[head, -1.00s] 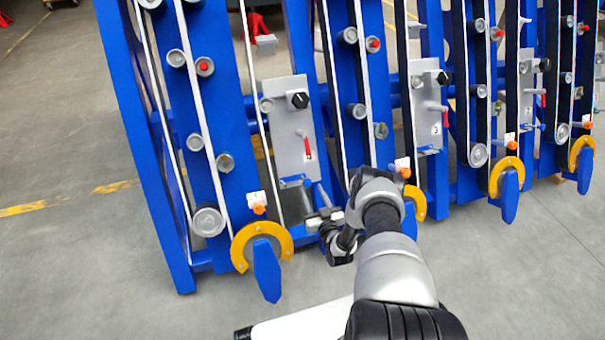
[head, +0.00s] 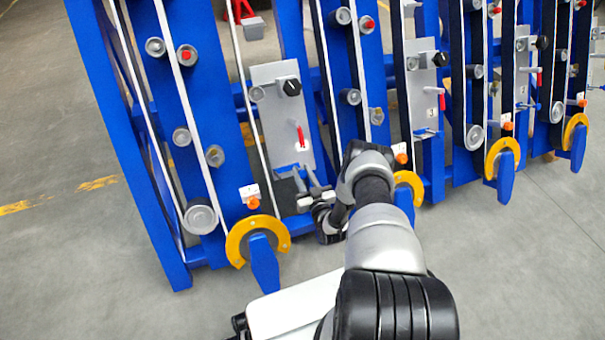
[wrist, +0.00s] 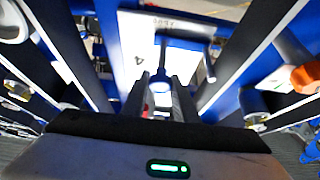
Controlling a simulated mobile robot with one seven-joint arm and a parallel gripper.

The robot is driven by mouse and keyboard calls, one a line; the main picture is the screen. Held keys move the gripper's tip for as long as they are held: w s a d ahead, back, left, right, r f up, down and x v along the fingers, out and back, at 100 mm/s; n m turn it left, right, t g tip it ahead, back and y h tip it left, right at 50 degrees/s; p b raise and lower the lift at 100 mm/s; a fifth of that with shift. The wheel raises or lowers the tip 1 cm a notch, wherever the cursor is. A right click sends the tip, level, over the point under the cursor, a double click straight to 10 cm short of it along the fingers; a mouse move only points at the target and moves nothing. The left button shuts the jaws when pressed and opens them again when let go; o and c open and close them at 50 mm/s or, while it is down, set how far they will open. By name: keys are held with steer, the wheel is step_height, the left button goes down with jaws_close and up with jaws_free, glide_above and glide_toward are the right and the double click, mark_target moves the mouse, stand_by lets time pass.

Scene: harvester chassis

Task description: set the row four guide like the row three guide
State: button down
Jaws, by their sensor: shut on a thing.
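The row four plate (head: 285,120) is light grey, with a black knob and a red lever; its number 4 shows in the wrist view (wrist: 138,60). The row four guide, a blue piece with a rounded end (wrist: 160,82), is at the plate's lower end. My gripper (wrist: 160,90) is shut on it, one finger on each side. In the head view my gripper (head: 305,183) is at the plate's bottom edge and partly hides the guide. The row three plate (head: 426,90) stands to the right, with its blue row three guide (head: 427,133) near its lower end.
Blue uprights with white belts and grey rollers surround the plate. Yellow rings with blue pointed parts (head: 264,262) stick out low, one left of my gripper and one behind my arm. An orange knob (head: 253,202) is to the left. The front floor is open.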

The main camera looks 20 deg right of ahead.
stand_by(0.3)
steer(key=c, duration=1.5)
jaws_free()
steer(key=shift+o, duration=0.2)
